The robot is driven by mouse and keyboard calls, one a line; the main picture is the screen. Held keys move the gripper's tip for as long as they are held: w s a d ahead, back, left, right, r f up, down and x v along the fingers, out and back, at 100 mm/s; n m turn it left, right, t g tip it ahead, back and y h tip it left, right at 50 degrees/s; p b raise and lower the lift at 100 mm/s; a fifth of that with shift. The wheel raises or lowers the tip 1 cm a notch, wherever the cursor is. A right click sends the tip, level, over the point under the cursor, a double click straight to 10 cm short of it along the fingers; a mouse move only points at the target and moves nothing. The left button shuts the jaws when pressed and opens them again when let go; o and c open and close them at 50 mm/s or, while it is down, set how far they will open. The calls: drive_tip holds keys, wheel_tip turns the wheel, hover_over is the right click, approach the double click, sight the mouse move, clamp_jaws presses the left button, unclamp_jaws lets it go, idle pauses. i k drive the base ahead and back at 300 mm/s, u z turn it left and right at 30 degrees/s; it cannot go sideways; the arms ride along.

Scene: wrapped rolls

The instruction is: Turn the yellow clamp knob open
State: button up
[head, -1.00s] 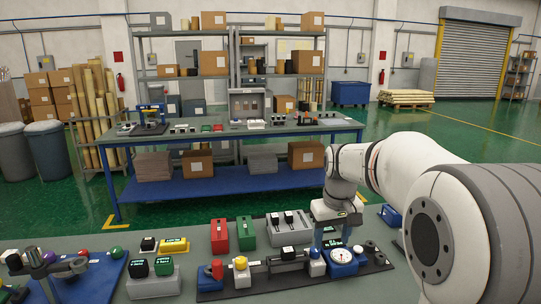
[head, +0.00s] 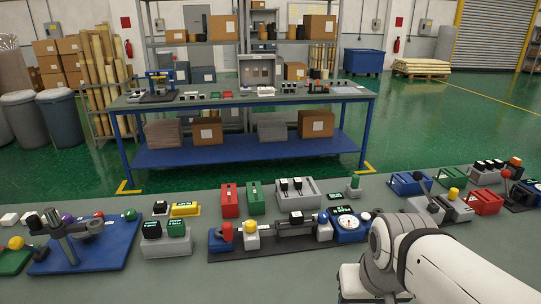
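A yellow knob (head: 250,225) sits on top of a small white block on a long dark board (head: 225,256) at the middle of the near bench. A red-topped blue block (head: 222,236) stands just left of it. A grey bar runs right from it toward a blue knob and a blue gauge (head: 350,228). Other yellow knobs show: one on a grey block (head: 453,194) at right and a yellow ball (head: 16,242) at far left. I cannot tell the turn position of any. My arm reaches in from lower right; my gripper's fingers lie below the picture edge.
Red and green blocks (head: 255,199) and a grey switch box (head: 298,193) stand behind the board. A blue stand (head: 85,247) is at left. Blue and red boxes (head: 485,203) crowd the right. Bare bench (head: 240,285) lies in front of the board.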

sight(249, 225)
drive_tip(key=k, duration=0.5)
drive_tip(key=z, duration=0.75)
drive_tip(key=k, duration=0.55)
drive_tip(key=u, duration=1.05)
drive_tip(key=i, duration=1)
drive_tip(key=u, duration=0.05)
